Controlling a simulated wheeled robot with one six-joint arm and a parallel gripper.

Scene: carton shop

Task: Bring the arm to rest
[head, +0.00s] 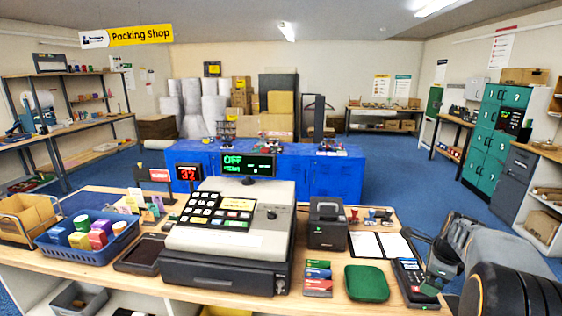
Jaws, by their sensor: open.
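My arm (482,248) reaches in from the lower right, grey with a large black joint at the frame's edge. My gripper (424,261) is at its end, over the right end of the counter beside the card terminal (409,277). Its dark jaws are apart and I see nothing held between them. I cannot tell how high it is above the counter.
The wooden counter (335,287) holds a cash register (232,222), a black printer (327,224), an open book (380,245), a green pad (366,283) and a blue basket (88,238). Blue cabinets (338,176) stand behind. Blue floor is clear at the right.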

